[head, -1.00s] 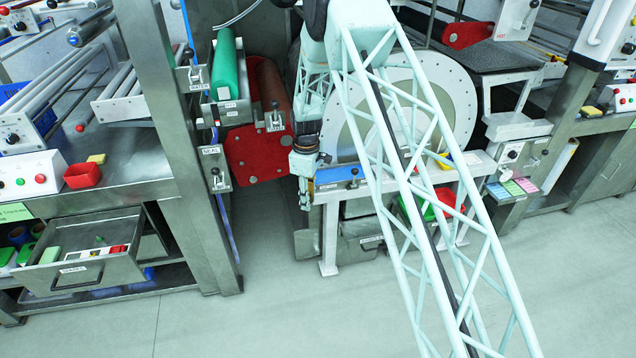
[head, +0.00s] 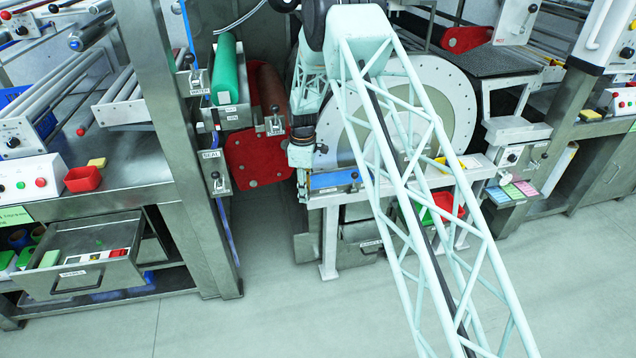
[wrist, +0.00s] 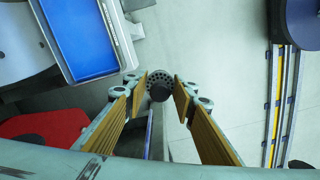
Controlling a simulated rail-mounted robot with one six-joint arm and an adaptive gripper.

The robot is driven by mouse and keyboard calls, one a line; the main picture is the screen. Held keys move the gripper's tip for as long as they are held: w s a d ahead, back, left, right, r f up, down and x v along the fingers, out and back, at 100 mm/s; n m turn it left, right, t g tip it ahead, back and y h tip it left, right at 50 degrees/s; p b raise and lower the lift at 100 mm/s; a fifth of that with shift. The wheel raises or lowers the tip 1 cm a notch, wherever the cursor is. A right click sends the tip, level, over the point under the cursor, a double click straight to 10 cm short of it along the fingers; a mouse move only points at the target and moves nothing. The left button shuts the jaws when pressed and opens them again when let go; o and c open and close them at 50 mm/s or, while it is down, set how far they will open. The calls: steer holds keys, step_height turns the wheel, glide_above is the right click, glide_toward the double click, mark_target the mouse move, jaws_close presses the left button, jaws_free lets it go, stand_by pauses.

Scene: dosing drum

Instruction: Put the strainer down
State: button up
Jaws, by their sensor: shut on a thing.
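The strainer (wrist: 158,76) shows in the wrist view as a small dark round perforated head with a black centre, between the fingertips. My gripper (wrist: 160,92) has its two tan-padded fingers around it and is shut on it. The floor shows behind it, so it is held in the air. In the head view my gripper (head: 303,183) hangs pointing down at the left end of the blue tray; the strainer cannot be made out there. The blue tray (wrist: 78,35) lies up and left of the fingertips in the wrist view, apart from the strainer.
A red plate (head: 258,160) stands left of my gripper, with a green roller (head: 226,68) above it. The big pale drum (head: 452,105) is behind my arm. A drawer (head: 85,275) stands open at lower left. The floor (head: 290,310) in front is clear.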

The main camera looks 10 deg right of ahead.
steer(key=b, duration=0.1)
glide_above(318, 186)
steer(key=shift+s+a+f, duration=0.15)
steer(key=shift+s+f, duration=0.15)
steer(key=shift+f, duration=0.35)
steer(key=shift+w, duration=0.1)
steer(key=shift+w+f, duration=0.1)
steer(key=shift+w, duration=0.05)
steer(key=shift+f+b, duration=0.35)
steer(key=shift+f, duration=1.35)
steer(key=shift+f, duration=0.15)
steer(key=o, duration=0.6)
steer(key=shift+c, duration=0.2)
steer(key=shift+r, duration=0.2)
step_height(318, 186, up, 12)
steer(key=p, duration=0.1)
